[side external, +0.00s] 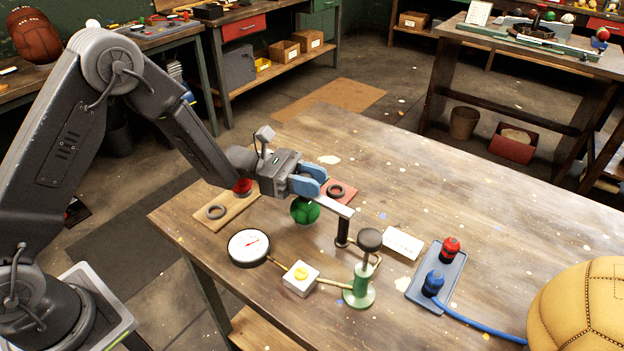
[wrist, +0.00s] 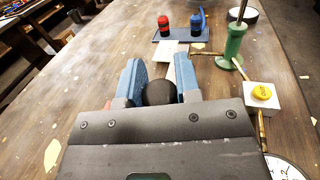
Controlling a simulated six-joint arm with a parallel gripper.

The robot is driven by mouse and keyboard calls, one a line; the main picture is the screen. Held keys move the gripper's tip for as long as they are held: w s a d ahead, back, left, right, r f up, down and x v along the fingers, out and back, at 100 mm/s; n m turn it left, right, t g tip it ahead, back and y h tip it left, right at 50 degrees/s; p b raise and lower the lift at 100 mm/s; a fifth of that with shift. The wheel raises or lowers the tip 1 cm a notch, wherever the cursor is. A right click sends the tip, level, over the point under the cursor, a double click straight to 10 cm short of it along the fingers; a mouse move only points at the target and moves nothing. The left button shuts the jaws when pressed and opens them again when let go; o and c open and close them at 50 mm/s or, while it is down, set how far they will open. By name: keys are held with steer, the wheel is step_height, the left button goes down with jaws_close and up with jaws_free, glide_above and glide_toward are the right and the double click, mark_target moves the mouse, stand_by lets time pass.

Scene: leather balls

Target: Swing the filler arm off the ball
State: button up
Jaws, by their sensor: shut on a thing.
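The filler arm (side external: 335,208) is a pale flat bar. It runs from under my gripper to a dark upright post (side external: 343,233). My gripper (side external: 314,180) has blue fingers closed around a black round knob, which shows between them in the wrist view (wrist: 160,92). The knob appears to sit at the near end of the bar. A green ball (side external: 305,211) is directly below my gripper, partly hidden by it and by the bar. I cannot tell whether the bar touches it. A large tan leather ball (side external: 590,312) is at the lower right, cut by the frame.
A green pump stand (side external: 362,285) with a black top rises beside the post. A dial gauge (side external: 249,247) and a white box with a yellow button (side external: 300,279) lie in front. A tray (side external: 416,290) holds red and blue bottles. The table's far right is clear.

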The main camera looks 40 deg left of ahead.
jaws_close()
steer(key=shift+w, duration=0.1)
steer(key=m+g, duration=0.1)
steer(key=w+m+g, duration=0.1)
steer(key=g, duration=0.1)
steer(key=shift+w+d+h, duration=0.1)
steer(key=shift+w+h, duration=0.15)
steer(key=shift+h, duration=0.05)
steer(key=shift+w+d+m+g, duration=0.15)
steer(key=shift+w+m+g, duration=0.2)
steer(key=shift+m+g, duration=0.5)
steer(key=shift+w+d+m+g, duration=0.15)
steer(key=shift+w+m+g, duration=0.25)
steer(key=shift+g, duration=0.85)
steer(key=shift+r, duration=0.1)
steer(key=o, duration=0.6)
jaws_free()
steer(key=shift+a, duration=0.1)
